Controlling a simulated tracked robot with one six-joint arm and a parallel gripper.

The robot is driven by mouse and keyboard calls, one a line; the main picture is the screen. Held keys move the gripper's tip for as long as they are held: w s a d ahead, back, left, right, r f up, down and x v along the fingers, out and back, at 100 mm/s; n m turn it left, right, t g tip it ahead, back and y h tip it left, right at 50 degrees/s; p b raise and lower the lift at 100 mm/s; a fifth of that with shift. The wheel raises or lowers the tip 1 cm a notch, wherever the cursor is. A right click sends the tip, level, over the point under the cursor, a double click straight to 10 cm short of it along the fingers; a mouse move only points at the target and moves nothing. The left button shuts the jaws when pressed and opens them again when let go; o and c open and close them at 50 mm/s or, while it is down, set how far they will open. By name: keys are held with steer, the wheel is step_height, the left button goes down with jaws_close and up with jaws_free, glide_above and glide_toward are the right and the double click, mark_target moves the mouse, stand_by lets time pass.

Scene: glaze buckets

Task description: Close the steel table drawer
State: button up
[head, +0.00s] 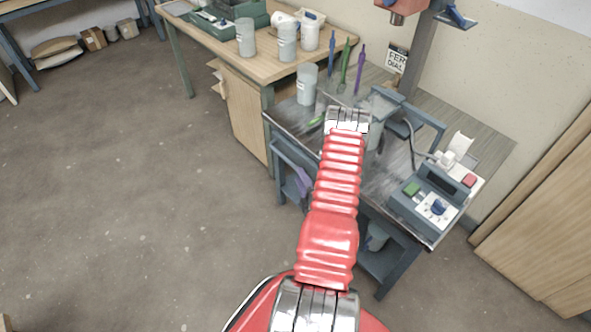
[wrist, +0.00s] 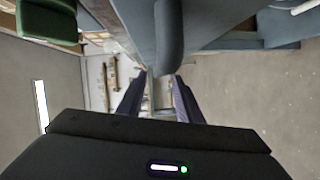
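The steel table (head: 385,178) stands right of centre in the head view, with a grey metal top and blue-grey legs. My red arm reaches over the tabletop and hides part of the table's front. A blue-grey rounded bar (wrist: 168,38) appears just beyond the fingertips; contact cannot be told.
A control box (head: 437,205) stands at the table's right end. A cup (head: 307,84) and coloured tools (head: 345,66) are at its back left. A wooden workbench (head: 262,55) with cups adjoins it. A wooden cabinet (head: 540,210) stands right. Floor (head: 130,190) at left is clear.

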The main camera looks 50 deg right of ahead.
mark_target(296, 167)
steer(key=x, duration=0.6)
steer(key=shift+c, duration=0.6)
jaws_close()
steer(key=shift+a, duration=0.1)
